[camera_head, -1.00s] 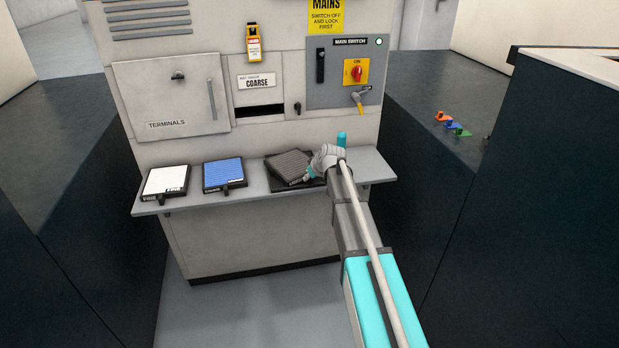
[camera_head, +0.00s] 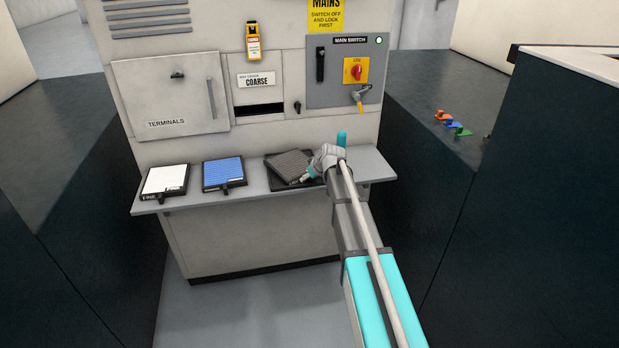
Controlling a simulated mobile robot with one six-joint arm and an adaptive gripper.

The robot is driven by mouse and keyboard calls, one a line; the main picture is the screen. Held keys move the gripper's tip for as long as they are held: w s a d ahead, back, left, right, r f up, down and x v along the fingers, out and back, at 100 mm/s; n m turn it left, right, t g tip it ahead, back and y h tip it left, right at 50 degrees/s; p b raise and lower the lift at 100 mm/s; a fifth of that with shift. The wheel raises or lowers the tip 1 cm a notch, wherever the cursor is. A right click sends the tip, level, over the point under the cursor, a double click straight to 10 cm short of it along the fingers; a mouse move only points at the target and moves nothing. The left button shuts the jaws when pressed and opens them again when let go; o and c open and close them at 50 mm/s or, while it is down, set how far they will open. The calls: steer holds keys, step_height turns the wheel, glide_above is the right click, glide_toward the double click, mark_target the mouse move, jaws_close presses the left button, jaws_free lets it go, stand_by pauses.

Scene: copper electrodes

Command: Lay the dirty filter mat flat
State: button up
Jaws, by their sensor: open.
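The dirty filter mat (camera_head: 289,166) is dark grey and ribbed. It lies on a black tray (camera_head: 277,184) on the shelf, turned a little askew to the tray. Whether it lies fully flat is hard to tell at this size. My gripper (camera_head: 309,178) is open at the mat's right front corner, low over the tray. The gripper's body and wrist cover the right part of the tray, and I cannot tell whether the fingers touch the mat.
On the shelf (camera_head: 252,196), a white filter (camera_head: 165,180) and a blue filter (camera_head: 223,172) lie to the left. Above are the slot marked COARSE (camera_head: 259,109), the TERMINALS door (camera_head: 170,95) and the main switch (camera_head: 354,71). Coloured tags (camera_head: 450,122) lie on the right-hand bench.

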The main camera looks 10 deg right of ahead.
steer(key=shift+r, duration=0.15)
stand_by(0.4)
steer(key=p+v, duration=0.5)
steer(key=v, duration=0.1)
steer(key=shift+s+r, duration=0.25)
steer(key=shift+s, duration=0.05)
stand_by(1.1)
steer(key=shift+d, duration=0.1)
steer(key=s+a+r+m+g+h+p, duration=0.1)
steer(key=s+a+m+g+p, duration=0.1)
steer(key=s, duration=1.3)
steer(key=s+a+r+m+g+h+p, duration=0.1)
steer(key=s+a+m+g+h+p, duration=0.1)
steer(key=s, duration=1.4)
steer(key=a+g+p, duration=0.1)
steer(key=g+p, duration=0.1)
steer(key=g, duration=0.1)
steer(key=shift+s+a+m+p, duration=0.2)
steer(key=shift+m+p, duration=0.1)
steer(key=shift+p, duration=0.1)
steer(key=shift+r, duration=0.15)
stand_by(1.4)
